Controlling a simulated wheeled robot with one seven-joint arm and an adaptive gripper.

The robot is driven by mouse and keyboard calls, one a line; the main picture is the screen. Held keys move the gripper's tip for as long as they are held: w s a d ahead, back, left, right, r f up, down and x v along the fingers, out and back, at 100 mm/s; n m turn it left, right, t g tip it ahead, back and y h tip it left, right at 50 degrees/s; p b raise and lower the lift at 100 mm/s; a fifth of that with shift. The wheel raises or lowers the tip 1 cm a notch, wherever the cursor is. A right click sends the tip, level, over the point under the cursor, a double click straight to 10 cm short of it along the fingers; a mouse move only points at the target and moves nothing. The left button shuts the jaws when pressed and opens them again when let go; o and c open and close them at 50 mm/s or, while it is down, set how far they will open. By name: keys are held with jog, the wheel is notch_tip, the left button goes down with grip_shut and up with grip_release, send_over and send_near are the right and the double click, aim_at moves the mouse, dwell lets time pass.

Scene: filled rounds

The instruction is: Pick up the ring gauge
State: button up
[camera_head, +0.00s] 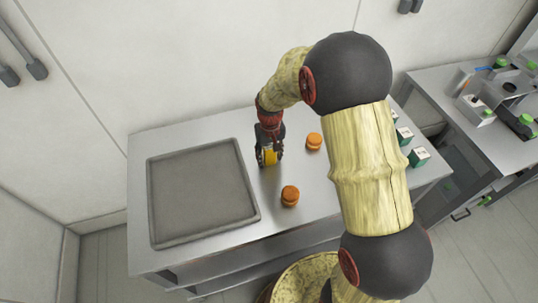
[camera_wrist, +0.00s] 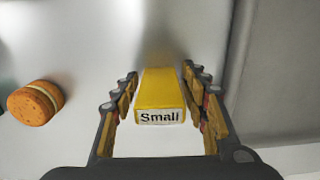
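No plain ring shape shows. A yellow block (camera_wrist: 162,90) with a "Small" label on its near face may be the ring gauge; I cannot tell for sure. It also shows in the head view (camera_head: 270,157), on the steel table just right of the tray. My gripper (camera_head: 268,160) points down over it. In the wrist view my gripper's fingers (camera_wrist: 160,72) stand open on both sides of the block, with a narrow gap at each side. I cannot tell whether the block is clear of the table.
Two orange filled rounds (camera_head: 290,196) (camera_head: 314,141) stand on the table (camera_head: 235,235) right of my gripper. A grey tray (camera_head: 150,205) with a bare floor lies at left. Several white and green boxes (camera_head: 418,157) stand at the right, partly behind my arm. A wall rises behind.

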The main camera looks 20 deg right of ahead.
jog(key=c, duration=0.9)
jog(key=shift+r, duration=0.1)
